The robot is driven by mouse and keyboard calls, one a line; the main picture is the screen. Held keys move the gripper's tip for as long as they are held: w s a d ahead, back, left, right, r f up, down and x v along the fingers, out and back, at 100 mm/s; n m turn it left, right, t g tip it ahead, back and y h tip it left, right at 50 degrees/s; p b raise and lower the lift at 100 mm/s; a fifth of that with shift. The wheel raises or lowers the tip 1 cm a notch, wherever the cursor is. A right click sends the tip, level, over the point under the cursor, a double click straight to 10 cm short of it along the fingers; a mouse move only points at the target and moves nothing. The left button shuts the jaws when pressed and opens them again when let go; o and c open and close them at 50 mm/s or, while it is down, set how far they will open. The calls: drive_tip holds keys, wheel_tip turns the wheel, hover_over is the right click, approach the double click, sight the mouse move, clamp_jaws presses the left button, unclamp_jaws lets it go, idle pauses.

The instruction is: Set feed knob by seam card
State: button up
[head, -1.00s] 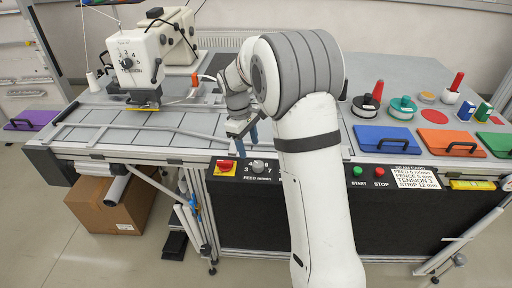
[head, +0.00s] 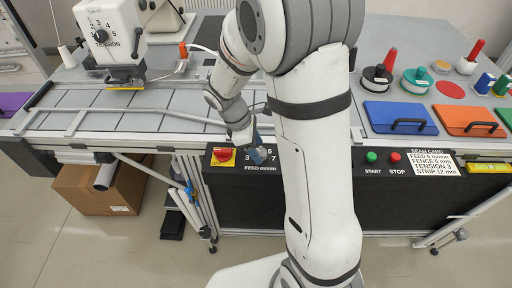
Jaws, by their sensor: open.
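The feed dial's label reads FEED m/min (head: 260,168) on the black front panel (head: 225,185). The grey feed knob is mostly hidden behind my gripper, so I cannot tell where it points. Digits 3, 6 and 7 show around it. My gripper (head: 259,154), with blue fingers, is open in front of the dial. I cannot tell whether it touches the knob. The white seam card (head: 432,163) at the right of the panel reads feed 6 m/min, fence 5 mm, tension 3, strip 12 mm.
A red switch on a yellow plate (head: 222,155) sits just left of the dial. Green start (head: 371,157) and red stop (head: 395,158) buttons sit to the right. The sewing machine with its tension dial (head: 100,36) stands at the back left. Lidded bins (head: 398,118) line the right.

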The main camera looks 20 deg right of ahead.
drive_tip(key=shift+s+d+f, duration=0.1)
drive_tip(key=shift+d+f, duration=0.15)
drive_tip(key=shift+f, duration=0.25)
drive_tip(key=shift+c, duration=0.2)
drive_tip(key=c, duration=0.9)
drive_tip(key=shift+a, duration=0.25)
drive_tip(key=shift+c, duration=0.3)
drive_tip(key=shift+d, duration=0.2)
drive_tip(key=shift+m, duration=0.4)
